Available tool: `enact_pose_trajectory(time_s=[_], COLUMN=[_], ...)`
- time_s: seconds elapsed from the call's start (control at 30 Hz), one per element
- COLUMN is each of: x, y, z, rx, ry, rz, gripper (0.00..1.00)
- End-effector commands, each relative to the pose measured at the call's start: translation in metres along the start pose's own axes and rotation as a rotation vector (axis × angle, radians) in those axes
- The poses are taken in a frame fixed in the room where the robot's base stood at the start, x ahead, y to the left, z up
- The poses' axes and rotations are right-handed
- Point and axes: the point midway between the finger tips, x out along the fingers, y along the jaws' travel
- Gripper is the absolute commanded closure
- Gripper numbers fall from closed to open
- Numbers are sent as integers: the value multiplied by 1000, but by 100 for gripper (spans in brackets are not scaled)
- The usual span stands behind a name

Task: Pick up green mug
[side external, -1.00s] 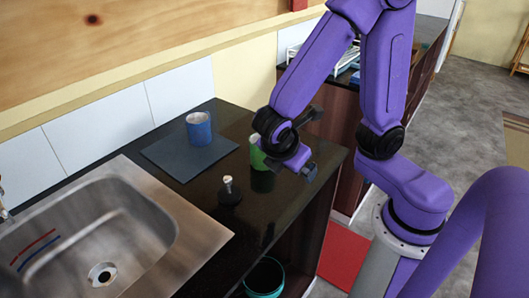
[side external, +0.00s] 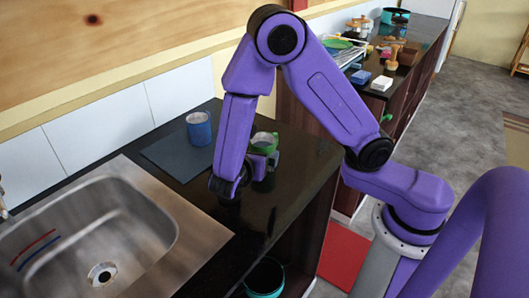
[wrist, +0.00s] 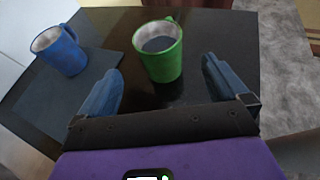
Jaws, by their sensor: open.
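The green mug (wrist: 162,62) stands upright on the black counter in the wrist view, with its handle on the far side. It lies ahead of and between the two fingers of my open, empty gripper (wrist: 160,88). I see dark contents or a dark inside at its bottom. In the side external view the green mug (side external: 265,142) is partly hidden behind my gripper (side external: 266,164), which is low beside it. I cannot tell whether any finger touches the mug.
A blue mug (side external: 199,128) stands on a dark mat (side external: 172,150) at the left; it also shows in the wrist view (wrist: 60,50). The steel sink (side external: 95,235) is at the front left. A second counter with a dish rack and small items is behind.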

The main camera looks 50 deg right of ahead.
Motion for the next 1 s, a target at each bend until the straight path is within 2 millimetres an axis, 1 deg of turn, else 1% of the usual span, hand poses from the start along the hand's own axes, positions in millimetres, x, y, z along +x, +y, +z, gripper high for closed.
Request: enact_pose_trajectory(time_s=[0.03,0.1,0.2,0.3,0.57,0.8,0.9,1.0], x=[11,24,41,54,70,103,112,115], y=[-1,-1,-1,0,0,1,1,2], z=[0,0,0,0,0,1,0,0], rx=[-1,-1,-1,1,0,1,1,2], ry=[-1,0,1,0,2,1,2,2], rz=[-5,-6,-4,-2,-2,-3,-2,1], gripper=[0,0,0,0,0,0,0,0])
